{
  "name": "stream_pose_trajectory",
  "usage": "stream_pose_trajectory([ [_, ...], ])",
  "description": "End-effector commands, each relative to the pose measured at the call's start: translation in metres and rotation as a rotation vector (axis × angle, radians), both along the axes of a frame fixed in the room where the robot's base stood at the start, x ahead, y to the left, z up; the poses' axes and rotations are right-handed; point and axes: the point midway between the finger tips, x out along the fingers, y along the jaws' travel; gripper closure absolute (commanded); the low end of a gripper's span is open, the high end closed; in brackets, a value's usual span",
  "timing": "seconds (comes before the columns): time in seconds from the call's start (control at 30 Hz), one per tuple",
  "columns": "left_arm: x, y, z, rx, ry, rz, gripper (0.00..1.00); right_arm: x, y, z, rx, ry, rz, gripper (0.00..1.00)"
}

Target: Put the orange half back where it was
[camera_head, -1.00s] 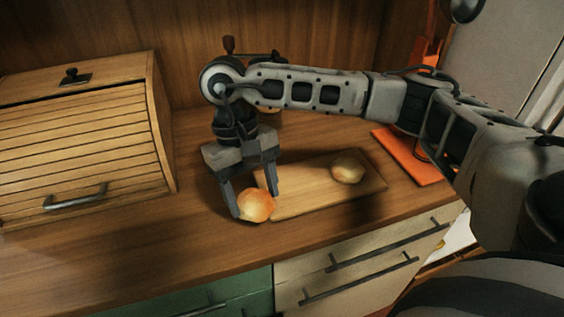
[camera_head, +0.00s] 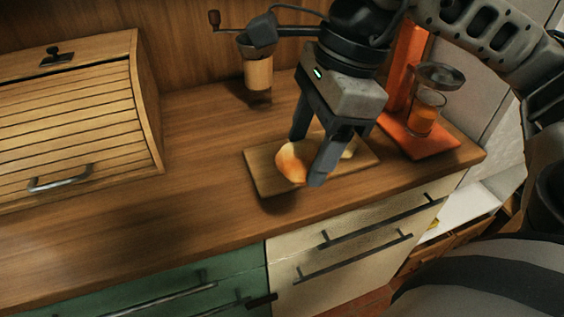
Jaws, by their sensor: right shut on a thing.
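My right gripper (camera_head: 308,159) is shut on an orange half (camera_head: 290,163), with one finger behind it and one at its right. The orange half looks pale and orange, tilted, and shows over the left part of the wooden cutting board (camera_head: 262,181). It seems to hang a little above the board; the exact gap cannot be told. Another pale, rounded piece (camera_head: 348,151) lies on the board, partly hidden behind my right finger. My left gripper is not in view.
An orange juicer stand (camera_head: 405,62) with a glass of juice (camera_head: 426,112) stands to the right. A wooden hand grinder (camera_head: 258,72) stands at the back. A roll-top bread box (camera_head: 75,125) fills the left. The counter between box and board is clear.

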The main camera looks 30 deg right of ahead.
Motion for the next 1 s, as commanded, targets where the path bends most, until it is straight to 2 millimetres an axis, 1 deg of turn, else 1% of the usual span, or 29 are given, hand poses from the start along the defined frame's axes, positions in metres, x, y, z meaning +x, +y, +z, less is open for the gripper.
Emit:
stream_pose_trajectory([
  [0.07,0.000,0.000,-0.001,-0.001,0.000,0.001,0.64,-0.004,-0.001,0.001,0.001,-0.002,-0.058,0.66],
  [0.17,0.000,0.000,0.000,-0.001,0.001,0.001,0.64,0.001,-0.003,-0.001,0.003,0.003,-0.091,0.66],
  [0.27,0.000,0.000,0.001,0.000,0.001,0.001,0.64,0.018,-0.010,-0.009,0.001,0.007,-0.099,0.66],
  [0.53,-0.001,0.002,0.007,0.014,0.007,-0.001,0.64,0.081,-0.034,-0.037,0.002,0.007,-0.096,0.66],
  [0.6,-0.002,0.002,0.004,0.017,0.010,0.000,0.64,0.091,-0.038,-0.054,0.001,0.009,-0.094,0.66],
  [0.7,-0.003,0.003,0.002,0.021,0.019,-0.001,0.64,0.104,-0.042,-0.070,0.001,0.006,-0.092,0.66],
  [0.8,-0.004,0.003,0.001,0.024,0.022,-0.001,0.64,0.113,-0.046,-0.082,0.001,0.005,-0.091,0.66],
  [1.0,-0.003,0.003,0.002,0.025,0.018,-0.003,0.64,0.123,-0.049,-0.095,0.001,0.004,-0.090,0.66],
])
